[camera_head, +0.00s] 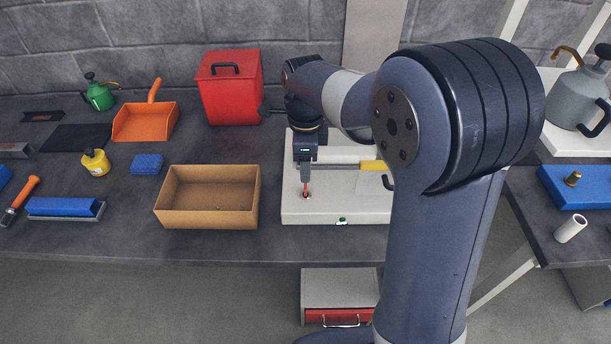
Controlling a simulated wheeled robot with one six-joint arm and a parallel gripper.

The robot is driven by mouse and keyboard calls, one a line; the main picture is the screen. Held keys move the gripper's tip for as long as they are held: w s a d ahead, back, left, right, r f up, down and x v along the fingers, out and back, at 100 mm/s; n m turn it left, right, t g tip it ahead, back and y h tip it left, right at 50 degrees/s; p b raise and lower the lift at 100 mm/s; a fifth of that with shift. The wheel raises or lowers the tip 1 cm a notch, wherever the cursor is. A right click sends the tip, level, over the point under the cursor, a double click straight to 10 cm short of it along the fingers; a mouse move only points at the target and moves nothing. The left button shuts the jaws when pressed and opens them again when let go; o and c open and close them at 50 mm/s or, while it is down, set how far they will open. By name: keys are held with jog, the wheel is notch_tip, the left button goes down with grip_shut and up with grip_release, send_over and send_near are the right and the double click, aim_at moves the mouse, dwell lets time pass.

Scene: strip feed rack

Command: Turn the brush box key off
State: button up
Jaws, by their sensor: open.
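A low white box (355,208) stands on the dark bench, and I take it to be the brush box. A small red piece (306,189), which looks like the key, stands upright on its top at the left, beside a small dark spot. My gripper (306,180) points down right over this red piece, with the fingertips around or just behind it. The jaws are open; whether they touch the red piece is too small to tell. A small green light (342,221) shows on the box's front edge. My arm hides the box's right part.
An open cardboard box (207,218) stands close to the left of the white box. A red bin (230,92) stands behind it. An orange dustpan (145,122), a yellow bottle (96,163) and a blue sponge (147,164) lie farther left. A side table holds a grey can (578,98).

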aim_at(306, 186)
jog(key=shift+r, duration=1.55)
jog(key=shift+f, duration=0.15)
notch_tip(306, 186, down, 10)
jog(key=shift+f+p, duration=0.15)
jog(key=shift+p, duration=0.2)
jog(key=shift+f, duration=0.2)
jog(key=shift+n, duration=0.3)
